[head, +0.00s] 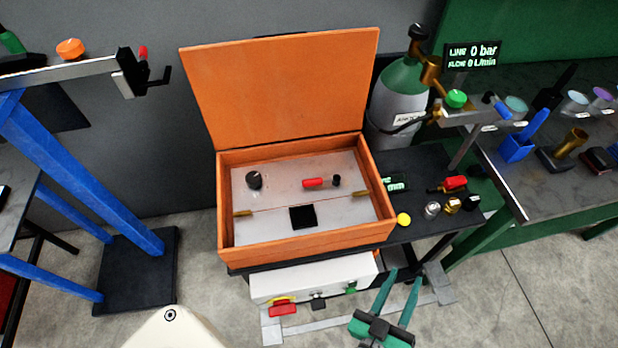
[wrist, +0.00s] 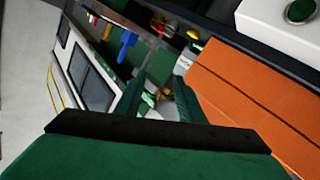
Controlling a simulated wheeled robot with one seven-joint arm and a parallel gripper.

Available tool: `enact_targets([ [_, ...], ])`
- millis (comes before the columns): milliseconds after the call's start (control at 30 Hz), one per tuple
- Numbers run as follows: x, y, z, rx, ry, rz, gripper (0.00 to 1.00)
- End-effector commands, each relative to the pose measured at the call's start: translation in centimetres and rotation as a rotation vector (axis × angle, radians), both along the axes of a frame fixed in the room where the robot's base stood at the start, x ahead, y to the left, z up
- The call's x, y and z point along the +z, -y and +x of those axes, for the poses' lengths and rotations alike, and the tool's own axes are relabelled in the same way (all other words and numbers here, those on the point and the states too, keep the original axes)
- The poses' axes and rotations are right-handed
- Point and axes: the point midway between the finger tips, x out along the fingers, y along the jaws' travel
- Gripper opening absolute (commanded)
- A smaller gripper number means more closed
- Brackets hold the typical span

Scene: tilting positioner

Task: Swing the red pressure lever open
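A red lever-like handle (head: 313,183) lies flat on the grey panel inside the open orange box, beside a small black peg (head: 336,180). Another red handle (head: 455,182) sits on a brass fitting on the dark bench right of the box. I cannot tell for certain which is the pressure lever. My gripper (head: 404,276) has green fingers spread apart with nothing between them. It is in front of and below the box's right front corner, apart from both red handles. In the wrist view my gripper (wrist: 160,88) is also open, with the orange box (wrist: 250,95) to its right.
The box's raised lid (head: 285,90) stands behind it. A white unit with a red and yellow switch (head: 283,307) sits below the box. A blue stand (head: 85,170) is at left.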

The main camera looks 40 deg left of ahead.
Motion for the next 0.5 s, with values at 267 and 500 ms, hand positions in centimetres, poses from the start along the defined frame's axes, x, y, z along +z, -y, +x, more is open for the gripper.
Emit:
enact_targets([
  [267,6.7,-1.4,10.5,-0.036,0.154,-0.077,0.36],
  [500,13.5,-2.9,17.2,-0.132,0.259,-0.05,0.36],
])
